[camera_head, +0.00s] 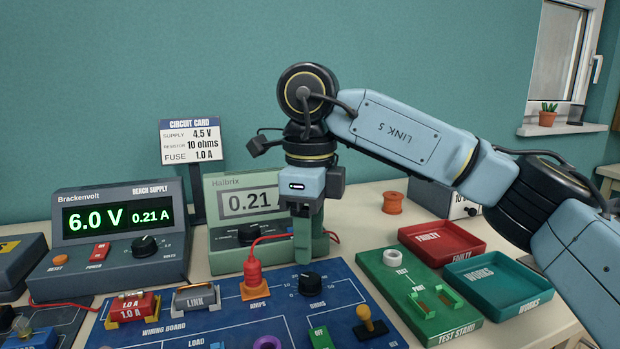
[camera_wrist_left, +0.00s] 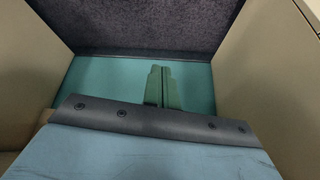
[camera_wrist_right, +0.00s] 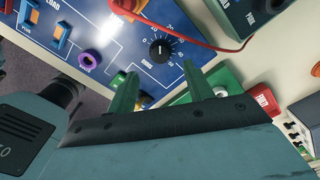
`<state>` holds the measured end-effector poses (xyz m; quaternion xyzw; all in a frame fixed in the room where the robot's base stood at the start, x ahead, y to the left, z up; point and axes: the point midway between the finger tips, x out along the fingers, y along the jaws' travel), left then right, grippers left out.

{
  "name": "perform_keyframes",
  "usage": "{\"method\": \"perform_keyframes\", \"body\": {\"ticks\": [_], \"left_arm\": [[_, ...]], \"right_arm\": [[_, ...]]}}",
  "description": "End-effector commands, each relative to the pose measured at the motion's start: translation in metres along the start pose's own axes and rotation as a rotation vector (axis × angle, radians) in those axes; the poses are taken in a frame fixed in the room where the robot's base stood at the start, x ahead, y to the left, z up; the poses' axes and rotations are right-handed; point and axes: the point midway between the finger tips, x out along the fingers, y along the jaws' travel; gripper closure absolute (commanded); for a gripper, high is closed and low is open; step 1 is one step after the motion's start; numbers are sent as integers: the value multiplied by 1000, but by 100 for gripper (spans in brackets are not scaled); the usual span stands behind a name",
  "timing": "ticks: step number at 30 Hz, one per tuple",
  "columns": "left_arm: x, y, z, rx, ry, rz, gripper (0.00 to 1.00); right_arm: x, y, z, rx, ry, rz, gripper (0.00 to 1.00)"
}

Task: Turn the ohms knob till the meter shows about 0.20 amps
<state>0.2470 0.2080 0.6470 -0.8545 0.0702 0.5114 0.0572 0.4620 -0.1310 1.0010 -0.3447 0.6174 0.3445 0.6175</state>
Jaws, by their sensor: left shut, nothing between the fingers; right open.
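The ohms knob (camera_head: 312,283) is a black dial on the blue wiring board (camera_head: 190,325), with a printed scale around it. It also shows in the right wrist view (camera_wrist_right: 160,50). The Halbrix meter (camera_head: 218,190) stands behind the board and reads about 0.21, partly hidden by my right gripper. My right gripper (camera_head: 303,248) points down just above and behind the knob, open and empty. In the right wrist view its fingers (camera_wrist_right: 163,82) are apart, with the knob beyond them, not touching. My left gripper (camera_wrist_left: 163,86) is shut and empty, away from the board.
The Brackenvolt supply (camera_head: 120,240) reads 6.0 V and 0.21 A. A red plug (camera_head: 252,272) with a cable stands left of the knob. A green test stand (camera_head: 400,290), a red tray (camera_head: 440,240) and a teal tray (camera_head: 500,287) lie to the right.

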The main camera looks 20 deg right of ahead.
Motion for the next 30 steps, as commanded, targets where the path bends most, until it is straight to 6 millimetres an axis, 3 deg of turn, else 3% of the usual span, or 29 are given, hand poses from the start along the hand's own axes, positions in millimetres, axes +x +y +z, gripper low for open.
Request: {"method": "perform_keyframes", "body": {"ticks": [4,7,12,19,30], "left_arm": [[-6,-6,28,-7,-154,-12,100],[8,-10,38,-3,-199,-21,100],[28,-15,44,2,-211,-29,100],[39,-18,49,5,-215,-34,100],[41,-18,49,5,-216,-34,100]], "right_arm": [[-23,0,0,0,-2,-1,48],[-46,0,0,0,-2,-2,48],[-61,0,0,-1,-1,-1,48],[-68,0,0,0,0,0,48],[-71,0,0,0,0,0,48]]}}
